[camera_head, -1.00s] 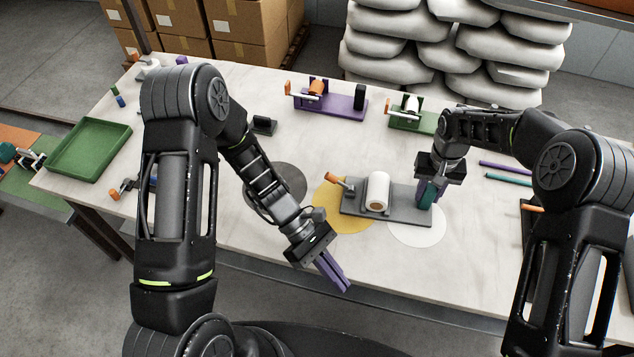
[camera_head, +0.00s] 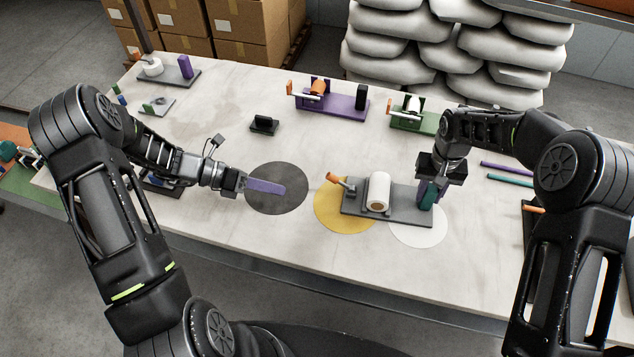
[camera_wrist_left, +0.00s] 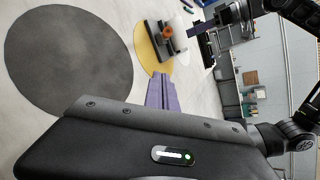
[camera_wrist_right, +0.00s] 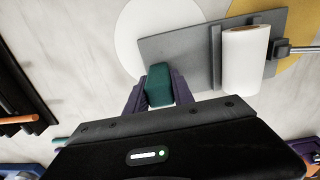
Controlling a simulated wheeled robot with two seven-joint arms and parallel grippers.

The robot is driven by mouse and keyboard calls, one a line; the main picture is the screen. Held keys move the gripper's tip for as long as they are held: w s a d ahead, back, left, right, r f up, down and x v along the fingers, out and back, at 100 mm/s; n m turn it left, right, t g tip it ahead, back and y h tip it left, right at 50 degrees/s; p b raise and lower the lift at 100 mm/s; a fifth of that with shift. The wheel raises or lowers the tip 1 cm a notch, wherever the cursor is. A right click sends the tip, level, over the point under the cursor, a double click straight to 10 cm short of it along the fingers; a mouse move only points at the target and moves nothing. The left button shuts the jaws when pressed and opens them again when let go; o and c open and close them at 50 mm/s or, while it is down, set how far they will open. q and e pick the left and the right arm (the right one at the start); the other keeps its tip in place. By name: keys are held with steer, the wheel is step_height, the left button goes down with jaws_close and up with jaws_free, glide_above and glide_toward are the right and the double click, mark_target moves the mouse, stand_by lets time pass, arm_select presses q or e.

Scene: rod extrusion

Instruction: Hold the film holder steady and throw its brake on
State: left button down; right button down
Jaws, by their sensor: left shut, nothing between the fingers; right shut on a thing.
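The film holder (camera_head: 405,206) is a grey plate with a white film roll (camera_head: 378,190) standing on it. An orange-tipped brake lever (camera_head: 334,178) sticks out at its left end, pointing up and left. The plate lies over the yellow disc and the white disc. My right gripper (camera_head: 428,195) is shut on the dark green post (camera_wrist_right: 159,86) at the plate's right end. My left gripper (camera_head: 284,188) is shut and empty over the dark grey disc, left of the lever and apart from it. In the left wrist view the holder (camera_wrist_left: 166,40) is partly visible beyond its purple fingers.
The dark grey disc (camera_head: 277,204) and yellow disc (camera_head: 342,219) are flat on the table. A purple holder (camera_head: 343,104) and a green holder (camera_head: 412,121) stand at the back. A small black block (camera_head: 264,125) stands behind the grey disc. The table's front is clear.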

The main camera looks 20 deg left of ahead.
mark_target(340, 182)
arm_select(q)
steer(key=shift+d, duration=0.1)
steer(key=x, duration=1)
steer(key=shift+s+f, duration=0.1)
steer(key=w, duration=0.1)
steer(key=w+r, duration=0.1)
steer(key=w, duration=0.1)
steer(key=shift+d+r, duration=0.35)
steer(key=shift+w+r, duration=0.15)
steer(key=shift+w, duration=0.1)
steer(key=shift+d, duration=0.15)
steer(key=shift+r+y, duration=0.2)
steer(key=shift+y, duration=0.2)
